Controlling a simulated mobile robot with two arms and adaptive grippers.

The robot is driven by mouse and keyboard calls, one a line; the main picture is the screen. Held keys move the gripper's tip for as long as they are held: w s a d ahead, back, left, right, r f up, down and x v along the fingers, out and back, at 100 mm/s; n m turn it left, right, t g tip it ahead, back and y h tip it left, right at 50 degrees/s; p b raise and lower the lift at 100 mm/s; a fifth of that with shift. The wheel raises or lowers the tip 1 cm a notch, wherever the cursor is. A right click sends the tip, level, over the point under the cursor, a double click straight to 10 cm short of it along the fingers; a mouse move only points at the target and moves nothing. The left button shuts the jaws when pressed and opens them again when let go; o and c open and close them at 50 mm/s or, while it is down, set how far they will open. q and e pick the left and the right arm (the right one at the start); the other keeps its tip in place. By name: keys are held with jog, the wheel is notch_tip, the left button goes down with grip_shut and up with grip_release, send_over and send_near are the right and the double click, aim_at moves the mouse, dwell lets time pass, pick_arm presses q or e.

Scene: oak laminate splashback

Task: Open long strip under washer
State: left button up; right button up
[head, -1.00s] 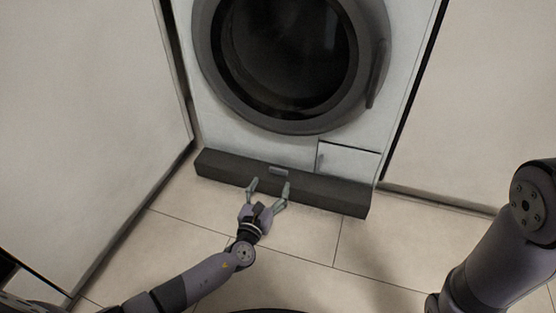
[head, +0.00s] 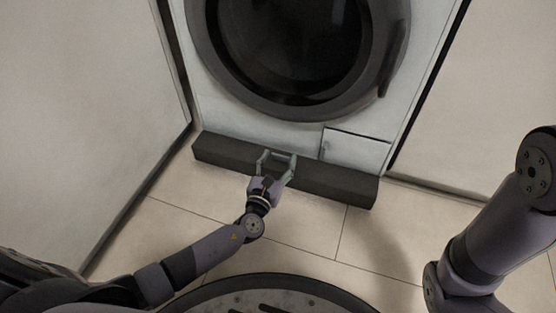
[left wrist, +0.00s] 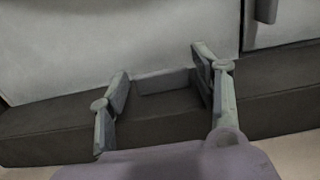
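The long strip (head: 225,158) is a dark grey bar running along the floor under the white washer (head: 220,112). It also fills the middle of the left wrist view (left wrist: 50,128). A small grey handle (left wrist: 163,82) sits at the strip's upper edge. My left gripper (head: 277,158) is at the strip with its fingers apart, one on each side of the handle. In the left wrist view the left finger is close to the handle's end, and a dark gap shows by the right finger. I cannot tell whether either touches. My right gripper is out of view.
The washer's round dark door (head: 290,50) is above the strip. A small flap (head: 355,149) sits at the washer's lower right. Pale panels stand left (head: 85,110) and right (head: 490,110). The tiled floor (head: 305,220) before the strip is clear apart from my arm.

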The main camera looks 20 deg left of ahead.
pick_arm(q)
grip_shut()
dwell(0.5)
jog(key=shift+s, duration=0.1)
